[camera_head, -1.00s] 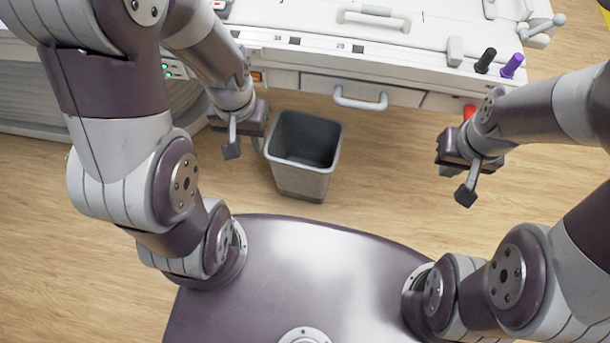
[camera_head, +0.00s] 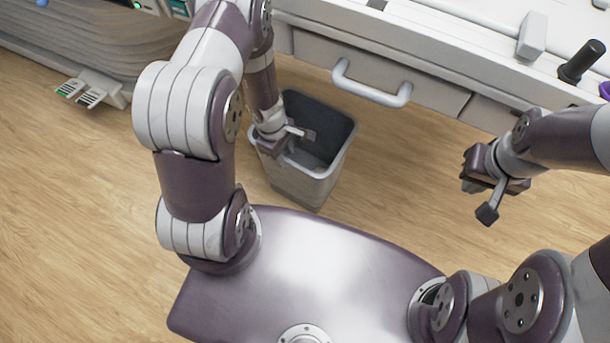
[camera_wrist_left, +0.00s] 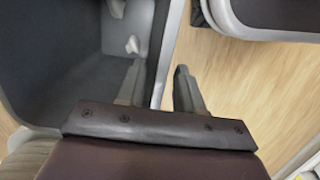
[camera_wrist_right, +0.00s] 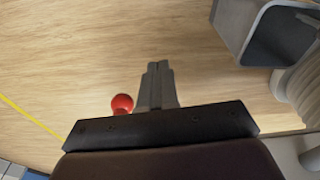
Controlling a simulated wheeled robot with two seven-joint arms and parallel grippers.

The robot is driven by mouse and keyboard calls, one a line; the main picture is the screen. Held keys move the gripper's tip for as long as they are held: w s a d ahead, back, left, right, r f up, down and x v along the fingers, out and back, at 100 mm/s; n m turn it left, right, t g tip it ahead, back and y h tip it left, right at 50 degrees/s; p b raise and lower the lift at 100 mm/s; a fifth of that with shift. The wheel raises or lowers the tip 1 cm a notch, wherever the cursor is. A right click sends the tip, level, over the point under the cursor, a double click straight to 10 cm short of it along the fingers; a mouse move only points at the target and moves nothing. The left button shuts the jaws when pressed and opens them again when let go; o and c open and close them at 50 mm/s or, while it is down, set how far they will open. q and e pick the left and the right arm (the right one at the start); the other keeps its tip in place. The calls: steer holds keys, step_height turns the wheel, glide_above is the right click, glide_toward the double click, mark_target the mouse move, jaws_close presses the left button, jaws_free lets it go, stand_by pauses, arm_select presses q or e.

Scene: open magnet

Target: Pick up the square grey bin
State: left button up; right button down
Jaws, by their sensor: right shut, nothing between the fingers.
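The square grey bin (camera_head: 296,190) stands upright on the floor in front of the white cabinet. My left gripper (camera_head: 300,138) is at the bin's near-left rim, partly over the opening. In the left wrist view the gripper (camera_wrist_left: 158,75) is open, with one finger inside the bin and the other outside. The bin's rim (camera_wrist_left: 170,48) runs between them, with a gap beside the outer finger. My right gripper (camera_head: 487,205) is shut and empty, well right of the bin. The bin also shows in the right wrist view (camera_wrist_right: 233,25).
The white cabinet (camera_head: 440,75) with a drawer handle (camera_head: 372,92) stands just behind the bin. A grey machine (camera_head: 95,45) with pedals (camera_head: 88,92) is at the left. A red ball-shaped thing (camera_wrist_right: 122,103) shows in the right wrist view.

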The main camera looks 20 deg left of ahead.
mark_target(288, 168)
arm_select(q)
steer(key=f+b, duration=0.2)
steer(key=f, duration=0.1)
steer(key=f+b, duration=0.1)
steer(key=f, duration=0.1)
steer(key=shift+w+d+f, duration=0.1)
steer(key=shift+d+f, duration=0.15)
steer(key=shift+d, duration=0.05)
steer(key=shift+r, duration=0.1)
jaws_close()
stand_by(0.9)
